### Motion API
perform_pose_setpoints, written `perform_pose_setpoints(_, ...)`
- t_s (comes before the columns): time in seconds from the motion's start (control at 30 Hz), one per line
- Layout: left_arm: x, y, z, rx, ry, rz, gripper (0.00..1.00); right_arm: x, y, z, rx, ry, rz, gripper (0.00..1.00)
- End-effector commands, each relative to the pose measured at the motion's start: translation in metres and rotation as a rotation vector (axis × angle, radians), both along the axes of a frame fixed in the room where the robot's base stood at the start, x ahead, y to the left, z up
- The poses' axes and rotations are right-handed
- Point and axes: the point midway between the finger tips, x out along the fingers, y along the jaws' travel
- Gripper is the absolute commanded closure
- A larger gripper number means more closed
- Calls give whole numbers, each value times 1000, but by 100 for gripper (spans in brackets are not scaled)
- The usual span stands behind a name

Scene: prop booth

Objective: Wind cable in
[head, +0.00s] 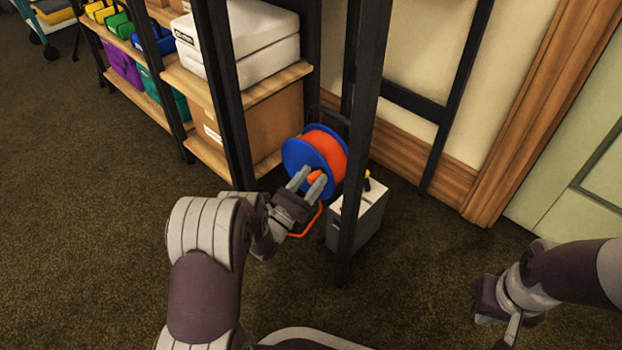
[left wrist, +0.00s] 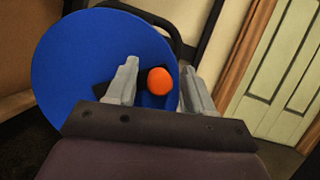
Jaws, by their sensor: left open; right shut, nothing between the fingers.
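The cable reel has blue side discs and orange cable wound between them (head: 322,150). It stands on the floor behind the dark rack post. In the left wrist view its blue disc (left wrist: 90,65) fills the left half, with an orange knob (left wrist: 160,81) on it. My left gripper (head: 309,180) is open at the face of the disc, its fingers on either side of the knob. In the left wrist view the fingers (left wrist: 156,85) stand apart around the knob; I cannot tell whether they touch it. My right gripper (head: 512,335) is shut and empty, low at the right.
A grey box (head: 360,215) stands on the floor right of the reel, behind the dark post (head: 358,130). A wooden shelf (head: 265,85) with a white case and cardboard box is at the left. An orange bar (head: 308,222) shows below my left gripper. The carpet in front is clear.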

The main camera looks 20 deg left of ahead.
Motion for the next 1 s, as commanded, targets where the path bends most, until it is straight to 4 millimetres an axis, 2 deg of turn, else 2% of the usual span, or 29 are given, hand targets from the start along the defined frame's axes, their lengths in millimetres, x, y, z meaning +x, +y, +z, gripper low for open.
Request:
perform_pose_setpoints(0.17, -21, 8, -5, -2, 4, 4, 47, 0, 0, 16, 0, 0, 0, 100)
perform_pose_setpoints(0.4, -74, 26, -29, -3, 4, 5, 47, 0, 0, 39, 0, 0, 0, 100)
perform_pose_setpoints(0.53, -96, 33, -40, -2, 4, 4, 47, 0, 0, 46, 0, 0, 0, 100)
perform_pose_setpoints(0.7, -109, 37, -48, 0, 1, 2, 47, 0, 0, 48, 0, 0, 0, 100)
perform_pose_setpoints(1.0, -110, 37, -49, -1, 2, 0, 47, 0, 0, 47, 0, 0, 0, 100)
